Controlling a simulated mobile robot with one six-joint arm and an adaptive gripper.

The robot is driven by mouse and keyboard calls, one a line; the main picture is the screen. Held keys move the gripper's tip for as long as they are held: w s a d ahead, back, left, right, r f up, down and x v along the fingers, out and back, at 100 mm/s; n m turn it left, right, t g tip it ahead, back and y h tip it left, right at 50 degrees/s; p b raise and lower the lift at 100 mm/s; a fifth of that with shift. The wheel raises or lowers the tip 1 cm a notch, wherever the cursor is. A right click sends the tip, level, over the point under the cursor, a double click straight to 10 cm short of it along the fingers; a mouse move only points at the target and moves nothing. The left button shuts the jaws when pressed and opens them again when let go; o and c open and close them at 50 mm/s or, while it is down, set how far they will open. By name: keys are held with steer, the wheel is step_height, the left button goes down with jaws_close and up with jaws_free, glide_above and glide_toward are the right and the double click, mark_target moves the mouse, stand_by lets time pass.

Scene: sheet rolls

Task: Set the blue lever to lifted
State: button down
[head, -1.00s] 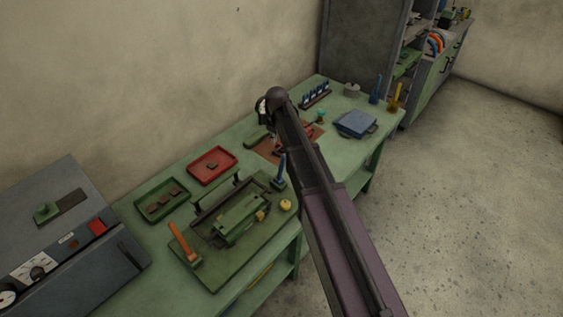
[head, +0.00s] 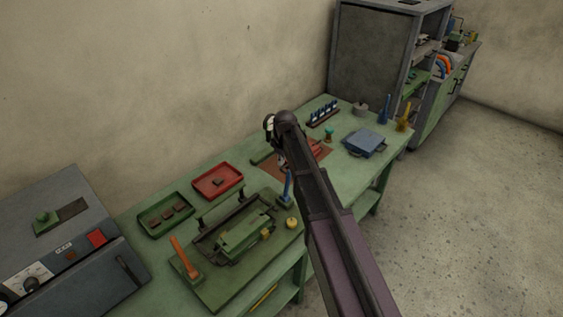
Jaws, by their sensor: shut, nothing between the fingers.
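The blue lever (head: 287,187) stands about upright at the right end of a green fixture board (head: 235,287) on the workbench. My arm passes just to its right in the head view. An orange lever (head: 184,256) leans to the left at the board's left end. My gripper (head: 282,160) is small and partly hidden by my arm, above the bench behind the blue lever. It is shut and empty, and looks apart from the lever. Exact distance is hard to judge.
A green block assembly (head: 243,234) and a yellow knob (head: 292,223) sit by the levers. A red tray (head: 218,181) and a green tray (head: 165,214) lie behind. A blue case (head: 365,143) and a blue post (head: 384,109) stand farther right. The floor at right is clear.

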mark_target(288, 183)
steer(key=shift+s+d+f+b, duration=0.2)
steer(key=shift+d+f+b, duration=0.25)
steer(key=shift+f+b, duration=0.8)
steer(key=shift+s+d+f+b, duration=0.25)
steer(key=shift+d+f+b, duration=0.25)
steer(key=shift+f+b, duration=0.7)
steer(key=shift+s+d+f+b, duration=0.2)
steer(key=shift+d+f+b, duration=0.25)
steer(key=shift+f+b, duration=0.8)
steer(key=shift+f, duration=0.15)
steer(key=shift+a, duration=0.1)
steer(key=shift+s, duration=0.15)
